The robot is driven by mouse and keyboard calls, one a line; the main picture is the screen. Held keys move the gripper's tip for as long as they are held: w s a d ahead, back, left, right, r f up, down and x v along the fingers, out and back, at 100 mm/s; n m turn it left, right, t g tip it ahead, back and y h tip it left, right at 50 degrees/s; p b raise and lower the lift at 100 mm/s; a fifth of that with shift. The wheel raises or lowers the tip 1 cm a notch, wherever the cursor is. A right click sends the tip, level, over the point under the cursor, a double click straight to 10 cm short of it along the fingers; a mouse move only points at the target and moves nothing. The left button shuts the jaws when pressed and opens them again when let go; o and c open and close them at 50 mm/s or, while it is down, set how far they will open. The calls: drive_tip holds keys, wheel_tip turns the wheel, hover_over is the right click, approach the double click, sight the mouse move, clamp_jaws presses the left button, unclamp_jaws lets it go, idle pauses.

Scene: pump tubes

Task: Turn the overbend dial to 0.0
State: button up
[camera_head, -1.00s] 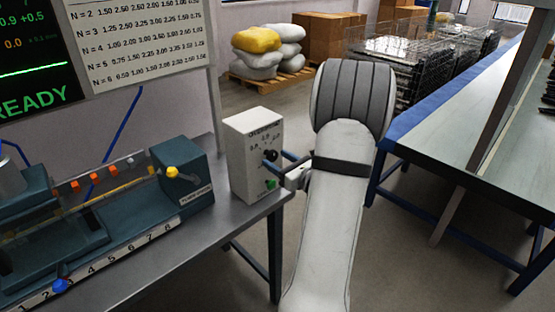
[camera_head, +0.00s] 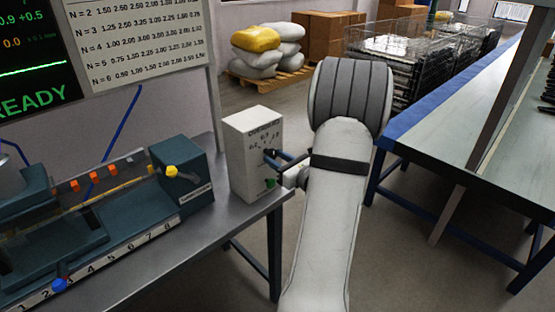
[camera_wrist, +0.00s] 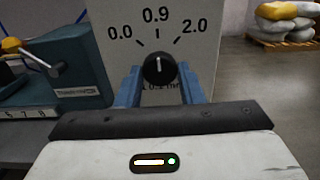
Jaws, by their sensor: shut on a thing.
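The overbend dial (camera_wrist: 159,71) is a round black knob on the front of a white box (camera_head: 240,150). Its white pointer mark stands straight up, towards the 0.9 label. The 0.0 label is at upper left and 2.0 at upper right. My gripper (camera_wrist: 160,82) has its two blue fingers at the left and right sides of the dial and is shut on it. In the head view my gripper (camera_head: 272,160) reaches the box face from the right and hides most of the dial.
A green button (camera_head: 270,183) sits below the dial on the box. The box stands at the right end of a grey bench (camera_head: 225,215). A teal machine block (camera_head: 182,180) with a yellow knob is left of it. A blue-edged table (camera_head: 430,140) stands at right.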

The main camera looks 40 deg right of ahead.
drive_tip(key=shift+f+b, duration=0.1)
drive_tip(key=shift+b, duration=0.3)
drive_tip(key=shift+f+n+b, duration=0.15)
drive_tip(key=shift+n+b, duration=0.55)
drive_tip(key=shift+b, duration=0.3)
drive_tip(key=n+b, duration=0.3)
drive_tip(key=b, duration=0.2)
drive_tip(key=shift+f, duration=0.1)
drive_tip(key=n+b, duration=0.3)
drive_tip(key=b, duration=0.3)
drive_tip(key=n+b, duration=0.1)
drive_tip(key=shift+r+b, duration=0.25)
drive_tip(key=shift+b, duration=0.05)
drive_tip(key=shift+r+n, duration=0.15)
drive_tip(key=shift+n, duration=0.15)
drive_tip(key=o, duration=1)
